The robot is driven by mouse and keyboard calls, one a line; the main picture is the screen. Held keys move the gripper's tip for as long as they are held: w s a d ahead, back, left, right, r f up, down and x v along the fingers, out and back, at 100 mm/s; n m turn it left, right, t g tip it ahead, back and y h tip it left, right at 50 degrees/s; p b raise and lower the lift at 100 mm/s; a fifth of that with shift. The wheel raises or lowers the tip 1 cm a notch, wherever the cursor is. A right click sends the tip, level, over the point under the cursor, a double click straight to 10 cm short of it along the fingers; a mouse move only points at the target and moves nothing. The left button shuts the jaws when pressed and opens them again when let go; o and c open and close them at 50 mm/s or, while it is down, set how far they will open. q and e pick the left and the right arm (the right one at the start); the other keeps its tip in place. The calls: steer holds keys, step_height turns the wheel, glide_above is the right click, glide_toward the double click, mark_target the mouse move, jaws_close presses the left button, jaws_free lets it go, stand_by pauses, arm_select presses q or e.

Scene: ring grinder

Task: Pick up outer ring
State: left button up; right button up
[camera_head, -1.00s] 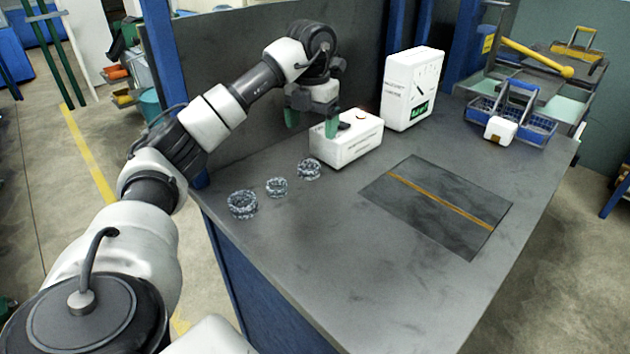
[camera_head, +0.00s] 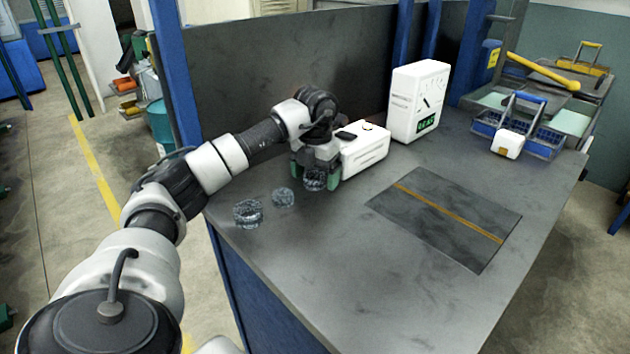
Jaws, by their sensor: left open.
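Three metallic rings stand in a row on the grey workbench. The largest ring (camera_head: 248,213) is at the left, the smallest ring (camera_head: 283,197) is in the middle, and a third ring (camera_head: 315,180) is at the right. Which one is the outer ring I cannot tell for sure. My left gripper (camera_head: 316,183) is low over the third ring, with its green fingers open on either side of it. Whether the fingers touch the ring cannot be told. My right gripper is not in view.
A white box-shaped machine (camera_head: 364,152) stands just right of my left gripper. A taller white unit with a green display (camera_head: 418,102) is behind it. A dark mat with a yellow stripe (camera_head: 445,230) lies at the right, and a blue basket (camera_head: 535,139) stands behind it. The front bench is clear.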

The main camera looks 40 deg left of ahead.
arm_select(q)
steer(key=c, duration=1.1)
steer(key=shift+r, duration=0.1)
